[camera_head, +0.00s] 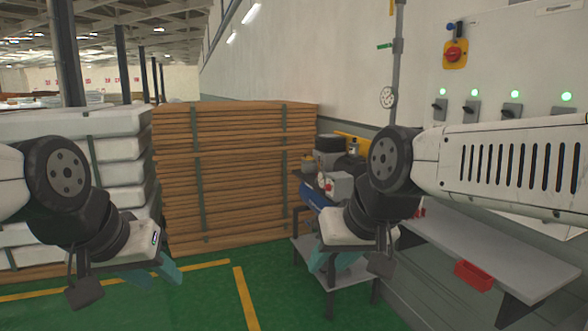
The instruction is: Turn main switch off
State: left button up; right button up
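The likely main switch is a red rotary knob on a yellow plate (455,54), high on the light wall panel at the upper right. A small blue button sits just above it. Its exact turn position is too small to read. My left gripper (155,274) is at the lower left, far from the panel, with two teal fingertips apart and nothing seen between them. My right gripper (323,262) is low in the middle, below and left of the switch and clear of it. Only teal tip parts show there, so its opening is unclear.
Several black switches with lit green lamps (473,93) line the panel below the knob, partly close above my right arm. Stacked wooden boards (240,165) and white mattresses (120,150) stand behind. Green floor is open in front.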

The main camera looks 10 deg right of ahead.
aim_at(453, 54)
jog(key=i, duration=0.5)
jog(key=i+j+z, duration=0.1)
jog(key=i, duration=0.4)
jog(key=i+j, duration=0.15)
jog(key=i, duration=0.35)
jog(key=i+l+z, duration=0.1)
jog(key=i+z, duration=0.2)
jog(key=z, duration=0.2)
jog(key=i+z, duration=0.45)
jog(key=i+j+z, duration=0.1)
jog(key=z, duration=0.4)
jog(key=i+j+z, duration=0.3)
jog(key=z, duration=0.15)
jog(key=i, duration=0.1)
